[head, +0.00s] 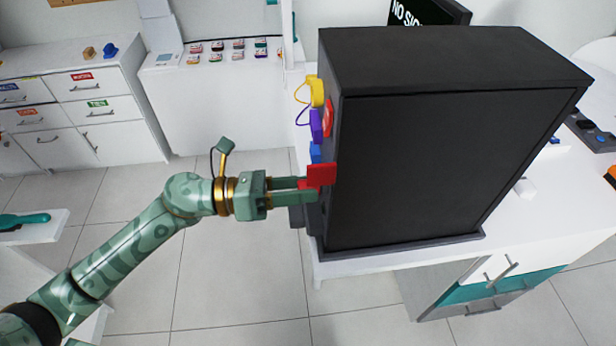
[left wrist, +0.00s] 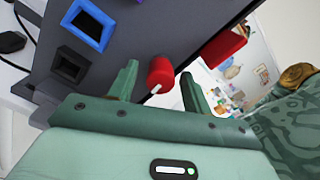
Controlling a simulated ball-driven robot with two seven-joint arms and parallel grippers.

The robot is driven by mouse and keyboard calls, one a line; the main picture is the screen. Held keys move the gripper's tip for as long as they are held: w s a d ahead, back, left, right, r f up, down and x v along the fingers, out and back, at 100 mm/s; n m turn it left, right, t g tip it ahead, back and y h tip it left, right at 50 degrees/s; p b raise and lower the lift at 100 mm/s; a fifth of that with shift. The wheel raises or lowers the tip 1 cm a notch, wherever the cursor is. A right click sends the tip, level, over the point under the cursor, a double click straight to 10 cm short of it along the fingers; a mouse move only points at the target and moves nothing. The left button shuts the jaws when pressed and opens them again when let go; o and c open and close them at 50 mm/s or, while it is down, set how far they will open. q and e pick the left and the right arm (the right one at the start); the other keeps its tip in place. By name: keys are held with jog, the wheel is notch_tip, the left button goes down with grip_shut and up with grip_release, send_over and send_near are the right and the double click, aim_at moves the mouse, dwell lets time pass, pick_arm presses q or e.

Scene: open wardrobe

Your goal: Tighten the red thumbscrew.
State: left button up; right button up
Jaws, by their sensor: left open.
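The red thumbscrew (left wrist: 160,72) shows in the left wrist view as a short red cylinder with a thin white pin, at the edge of the dark panel. My left gripper (left wrist: 158,78) is open, with one finger on each side of it; I see gaps and no clear contact. In the head view my left gripper (head: 312,190) reaches the left side of the black case (head: 430,160), its fingertips beside a red block (head: 321,174). I cannot pick out the thumbscrew for certain there. My right gripper is not in view.
Yellow (head: 317,91), purple (head: 316,125) and blue (head: 315,152) parts stick out of the case's left side. Another red part (head: 328,118) is above. The case stands on a white table (head: 390,262). Floor is free left of it.

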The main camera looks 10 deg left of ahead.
pick_arm(q)
jog(key=n+p, duration=0.3)
jog(key=n, duration=0.2)
jog(key=shift+r+p, duration=0.2)
jog(key=shift+p, duration=0.2)
jog(key=shift+f+n+p, duration=0.2)
jog(key=shift+n+p, duration=0.1)
jog(key=shift+n, duration=0.3)
jog(key=shift+c, duration=0.3)
